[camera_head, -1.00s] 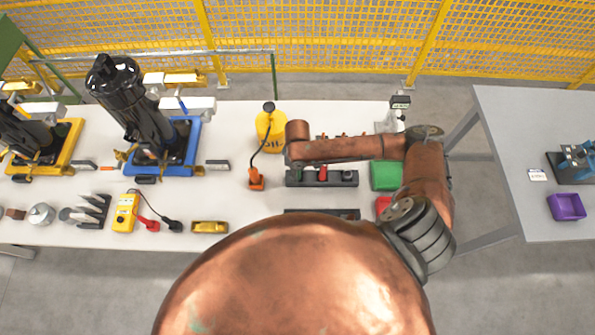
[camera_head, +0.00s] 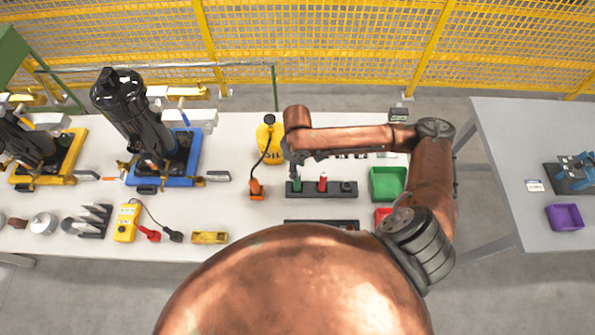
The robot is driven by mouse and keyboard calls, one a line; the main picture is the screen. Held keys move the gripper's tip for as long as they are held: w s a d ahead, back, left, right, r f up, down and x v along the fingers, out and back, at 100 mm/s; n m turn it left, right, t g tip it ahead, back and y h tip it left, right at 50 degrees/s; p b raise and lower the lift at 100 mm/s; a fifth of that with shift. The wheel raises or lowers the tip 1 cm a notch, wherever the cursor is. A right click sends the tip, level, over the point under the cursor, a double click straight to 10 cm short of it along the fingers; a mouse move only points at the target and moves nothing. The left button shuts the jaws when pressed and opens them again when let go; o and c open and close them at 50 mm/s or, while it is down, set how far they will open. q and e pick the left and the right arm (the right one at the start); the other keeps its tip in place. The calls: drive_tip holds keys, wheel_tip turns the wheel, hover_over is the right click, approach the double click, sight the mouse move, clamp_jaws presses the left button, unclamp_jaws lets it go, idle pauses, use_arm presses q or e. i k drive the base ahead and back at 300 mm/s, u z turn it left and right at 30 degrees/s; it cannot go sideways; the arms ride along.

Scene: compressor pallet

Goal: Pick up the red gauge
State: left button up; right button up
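The red gauge (camera_head: 322,182) appears to be the small upright red piece in the middle of a dark rack (camera_head: 321,193) on the white table. A small green piece (camera_head: 297,184) stands at the rack's left end and a dark piece (camera_head: 347,187) at its right end. My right arm reaches in from the right, and its gripper (camera_head: 294,170) points down just above the green piece, left of the red gauge. The gripper is small and dark, so its opening and any contact with the green piece cannot be made out. My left gripper is out of view.
A green bin (camera_head: 388,184) and a partly hidden red bin (camera_head: 382,214) stand right of the rack. A yellow oil can (camera_head: 268,143) and an orange tool (camera_head: 256,189) stand to its left. A second dark rack (camera_head: 320,222) is partly hidden by my body.

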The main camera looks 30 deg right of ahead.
sight(321, 187)
drive_tip(key=z, duration=1.4)
